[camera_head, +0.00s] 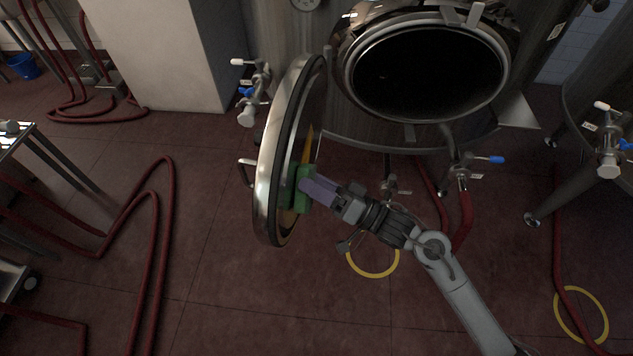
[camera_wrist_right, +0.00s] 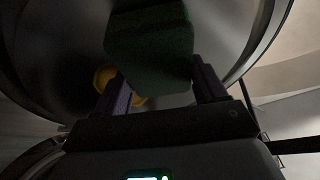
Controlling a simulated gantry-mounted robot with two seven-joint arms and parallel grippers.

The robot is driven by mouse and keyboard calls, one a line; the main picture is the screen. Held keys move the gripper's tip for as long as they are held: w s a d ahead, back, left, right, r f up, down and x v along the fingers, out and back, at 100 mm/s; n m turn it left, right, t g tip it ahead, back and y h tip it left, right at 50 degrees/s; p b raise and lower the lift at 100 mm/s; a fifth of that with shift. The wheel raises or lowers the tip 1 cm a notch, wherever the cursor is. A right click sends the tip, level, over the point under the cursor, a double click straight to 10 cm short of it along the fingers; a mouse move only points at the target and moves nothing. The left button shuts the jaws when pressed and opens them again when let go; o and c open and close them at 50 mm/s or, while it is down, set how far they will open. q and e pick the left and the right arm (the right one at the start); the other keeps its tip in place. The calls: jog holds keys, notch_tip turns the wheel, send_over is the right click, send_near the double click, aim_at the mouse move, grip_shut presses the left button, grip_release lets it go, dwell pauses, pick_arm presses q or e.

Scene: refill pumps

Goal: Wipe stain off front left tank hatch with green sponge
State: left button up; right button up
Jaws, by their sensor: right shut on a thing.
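The tank hatch (camera_head: 268,165) is a round metal door, swung open to the left of the tank's dark opening. A yellow-orange stain (camera_head: 304,146) shows on its inner face, partly hidden by the sponge. My right gripper (camera_head: 312,190) is shut on the green sponge (camera_head: 301,192), which is at the lower inner face of the hatch and seems to touch it. In the right wrist view the sponge (camera_wrist_right: 150,45) sits between the fingers, with a yellow patch (camera_wrist_right: 104,78) beside it on the hatch. My left gripper is not in view.
The metal tank (camera_head: 430,140) with its open round mouth (camera_head: 430,75) stands behind. Valves (camera_head: 463,170) stick out below it. Red hoses (camera_head: 160,230) lie on the floor at the left. Yellow rings (camera_head: 373,265) show at the lower right. A hatch handle (camera_head: 246,172) sticks out to the left.

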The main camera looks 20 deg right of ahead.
aim_at(306, 149)
jog(key=shift+w, duration=0.1)
jog(key=shift+w+d, duration=0.35)
jog(key=shift+w, duration=0.5)
jog(key=shift+w+d, duration=0.35)
jog(key=shift+w, duration=0.55)
jog(key=shift+w+d, duration=0.35)
jog(key=shift+w, duration=0.5)
jog(key=shift+w+d, duration=0.45)
jog(key=shift+w, duration=0.4)
